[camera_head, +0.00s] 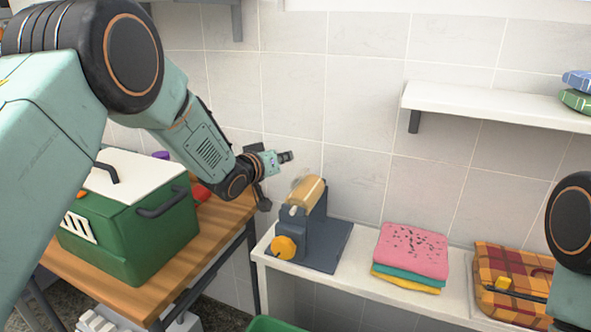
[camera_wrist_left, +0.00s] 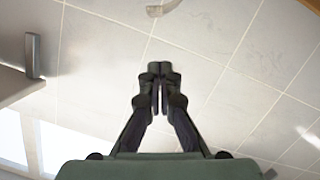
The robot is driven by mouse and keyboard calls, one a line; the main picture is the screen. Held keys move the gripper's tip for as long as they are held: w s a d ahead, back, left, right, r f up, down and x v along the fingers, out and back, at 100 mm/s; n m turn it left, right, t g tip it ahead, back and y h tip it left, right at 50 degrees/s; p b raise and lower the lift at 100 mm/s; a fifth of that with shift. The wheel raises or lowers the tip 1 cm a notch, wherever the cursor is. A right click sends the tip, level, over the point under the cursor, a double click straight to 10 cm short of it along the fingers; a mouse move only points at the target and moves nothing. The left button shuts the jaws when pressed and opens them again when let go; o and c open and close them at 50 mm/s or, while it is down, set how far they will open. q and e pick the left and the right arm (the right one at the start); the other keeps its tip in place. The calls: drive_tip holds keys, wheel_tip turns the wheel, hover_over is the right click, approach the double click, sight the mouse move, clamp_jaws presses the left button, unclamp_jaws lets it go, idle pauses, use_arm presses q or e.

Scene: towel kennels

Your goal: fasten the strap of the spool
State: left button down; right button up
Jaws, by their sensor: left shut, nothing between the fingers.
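The spool (camera_head: 308,193) is a tan roll on a dark grey stand (camera_head: 318,232) with an orange knob (camera_head: 285,247) at its front. A thin, pale, see-through strip sticks up at the spool's far left end; I cannot tell for sure that it is the strap. My left gripper (camera_head: 287,156) is shut and empty, above and left of the spool, apart from it. In the left wrist view the closed fingers (camera_wrist_left: 160,68) point at a pale curved strip (camera_wrist_left: 165,7) at the top edge.
A green box with a white lid (camera_head: 135,215) stands on a wooden table at left. Folded pink, teal and yellow towels (camera_head: 412,250) and a plaid cloth (camera_head: 507,272) lie right of the spool on the white ledge (camera_head: 362,270). A white wall shelf (camera_head: 480,102) hangs above.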

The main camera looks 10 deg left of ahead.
sight(297, 176)
use_arm(q)
drive_tip(key=w+d+f, duration=0.2)
drive_tip(key=f, duration=0.1)
drive_tip(key=shift+w+f, duration=0.25)
drive_tip(key=shift+w, duration=0.1)
drive_tip(key=shift+d+f, duration=0.3)
drive_tip(key=shift+f, duration=0.05)
drive_tip(key=shift+s+r, duration=0.2)
drive_tip(key=shift+s, duration=0.1)
drive_tip(key=shift+w+f, duration=0.15)
drive_tip(key=shift+w+d+f, duration=0.1)
drive_tip(key=shift+w+f, duration=0.05)
drive_tip(key=shift+s+d+r+m, duration=0.2)
drive_tip(key=shift+s+m, duration=0.1)
drive_tip(key=shift+m, duration=0.1)
use_arm(e)
drive_tip(key=shift+s+d+f, duration=0.15)
drive_tip(key=shift+s, duration=0.2)
